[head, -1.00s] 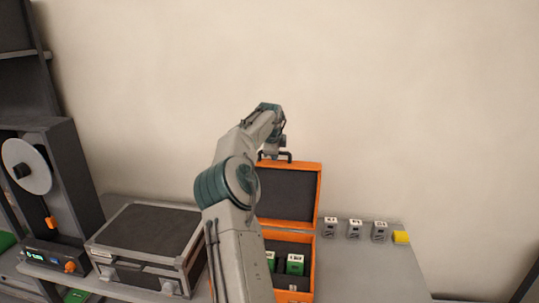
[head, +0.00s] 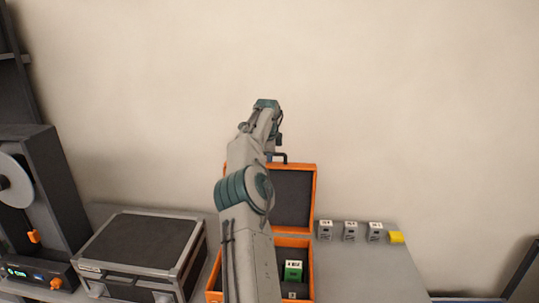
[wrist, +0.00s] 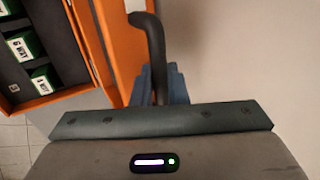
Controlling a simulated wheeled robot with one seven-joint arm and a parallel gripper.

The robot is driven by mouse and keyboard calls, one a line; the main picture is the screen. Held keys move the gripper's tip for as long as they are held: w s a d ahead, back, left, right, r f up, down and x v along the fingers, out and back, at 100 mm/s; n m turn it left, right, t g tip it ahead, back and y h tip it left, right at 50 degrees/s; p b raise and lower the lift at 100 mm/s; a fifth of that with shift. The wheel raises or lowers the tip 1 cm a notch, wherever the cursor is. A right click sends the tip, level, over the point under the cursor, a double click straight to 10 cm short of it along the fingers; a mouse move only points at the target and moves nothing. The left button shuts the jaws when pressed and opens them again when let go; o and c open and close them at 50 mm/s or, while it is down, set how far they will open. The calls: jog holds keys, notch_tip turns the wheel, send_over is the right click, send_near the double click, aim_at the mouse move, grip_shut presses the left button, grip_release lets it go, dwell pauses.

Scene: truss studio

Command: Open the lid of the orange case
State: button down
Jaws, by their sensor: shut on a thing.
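The orange case (head: 307,268) stands on the grey table with its lid (head: 313,200) raised steeply above the rear edge. The lid's dark inner face shows toward me. My gripper is at the lid's top edge, partly hidden behind my arm in the head view. In the wrist view my gripper (wrist: 160,82) has its blue fingers shut on the dark handle (wrist: 153,40), which joins the orange lid rim. The handle also shows in the head view (head: 280,157). A green box (head: 293,270) sits in the case's dark interior. My arm covers the case's left part.
A dark case with metal edges (head: 140,250) stands to the left. A reel machine (head: 35,200) is at far left. The table's right part is clear. A plain wall is behind.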

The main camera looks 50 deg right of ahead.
jog(key=shift+s+f, duration=0.1)
jog(key=shift+f, duration=0.25)
jog(key=c, duration=1.8)
grip_release()
jog(key=v, duration=1.4)
jog(key=shift+r, duration=0.2)
